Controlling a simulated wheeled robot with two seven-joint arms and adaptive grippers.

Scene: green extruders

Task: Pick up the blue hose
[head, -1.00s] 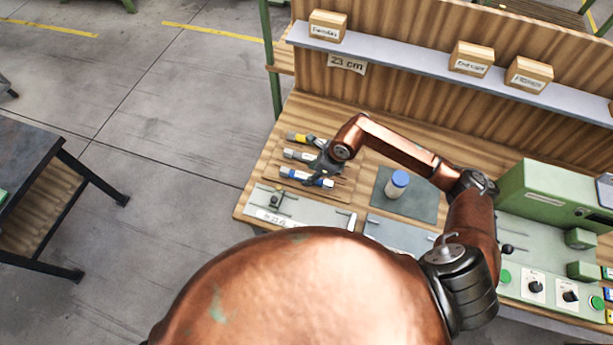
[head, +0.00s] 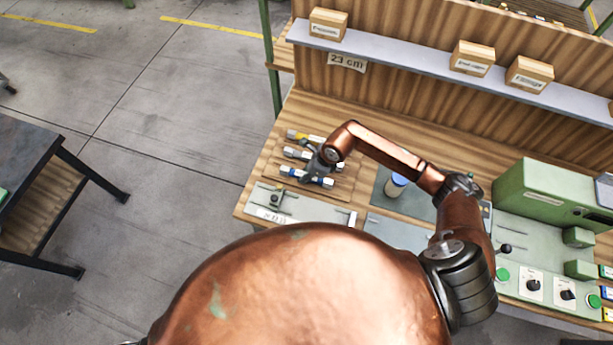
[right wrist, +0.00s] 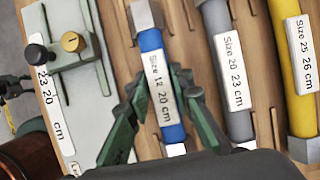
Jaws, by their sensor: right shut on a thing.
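The blue hose (head: 320,182) is the nearest of three labelled hoses lying side by side on the wooden bench. In the right wrist view the blue hose (right wrist: 172,101) carries a white label reading "Size 12 20 cm" and has grey and white ends. My right gripper (head: 311,172) is over its middle. In the right wrist view the green fingers of my right gripper (right wrist: 158,80) are shut on the hose, one on each side. The hose appears still at bench level. My left gripper is not in view.
A grey hose (right wrist: 229,65) and a yellow hose (right wrist: 293,70) lie beside the blue one. A grey plate fixture (head: 310,213) is in front. A blue-capped bottle (head: 396,186) stands on a dark mat to the right. A green machine (head: 545,195) is further right.

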